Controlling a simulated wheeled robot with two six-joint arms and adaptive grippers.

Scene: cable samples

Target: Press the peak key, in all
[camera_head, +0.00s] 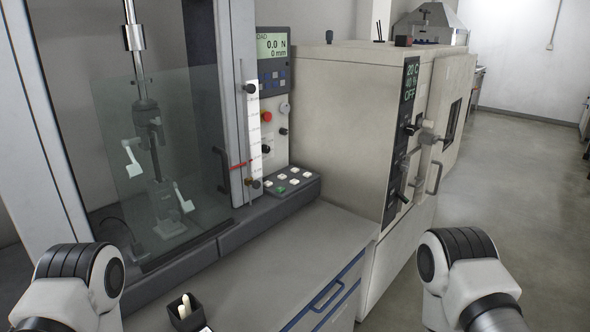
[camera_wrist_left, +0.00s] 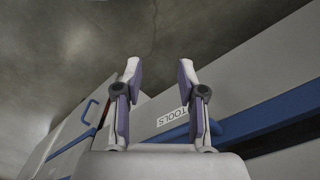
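The testing machine's display (camera_head: 271,46) reads 0.0 N and 0 mm, with small blue keys (camera_head: 273,79) below it. A dark key panel (camera_head: 278,189) at the machine's foot carries several white keys and one green key (camera_head: 281,189). The lettering is too small to tell which key is the peak key. My left gripper (camera_wrist_left: 159,72) is open and empty in the left wrist view, over drawer fronts, with a TOOLS label (camera_wrist_left: 172,116) between its fingers. In the head view only my arm links show at the bottom corners; neither gripper is seen there.
A clear guard door (camera_head: 165,150) covers the machine's test space and clamps. A climate cabinet (camera_head: 345,130) stands right of the machine. A small black box (camera_head: 186,315) with pale sticks sits on the grey counter (camera_head: 270,262); the counter before the key panel is clear.

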